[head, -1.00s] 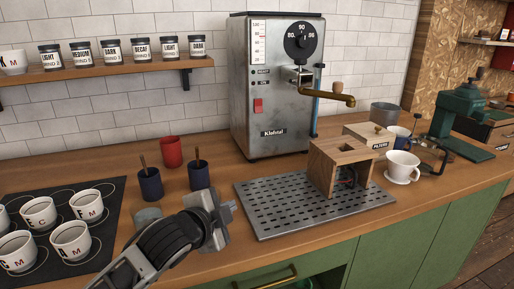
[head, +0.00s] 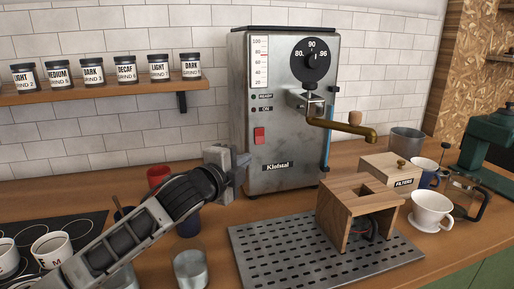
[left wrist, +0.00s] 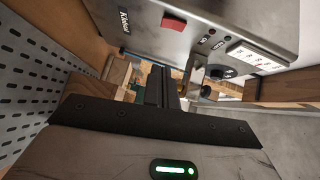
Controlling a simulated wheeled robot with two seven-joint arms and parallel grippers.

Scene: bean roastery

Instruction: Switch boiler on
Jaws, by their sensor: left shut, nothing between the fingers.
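The boiler (head: 285,185) is a tall steel box with a dial (head: 311,61), a brass tap (head: 342,127) and a red switch (head: 259,136) on its front. My left gripper (head: 243,166) is shut and empty, just left of and below the red switch, with a gap that I cannot judge exactly. In the left wrist view the boiler front (left wrist: 205,20) fills the top, with the red switch (left wrist: 173,22) beyond the shut fingers (left wrist: 162,85). Whether the switch is on or off cannot be told. My right gripper is out of view.
A perforated tray (head: 270,250) with a wooden stand (head: 335,210) lies in front of the boiler. A metal cup (head: 190,268) and a red cup (head: 158,175) are close to my left arm. The filters box (head: 392,175) and a white cup (head: 431,208) stand right.

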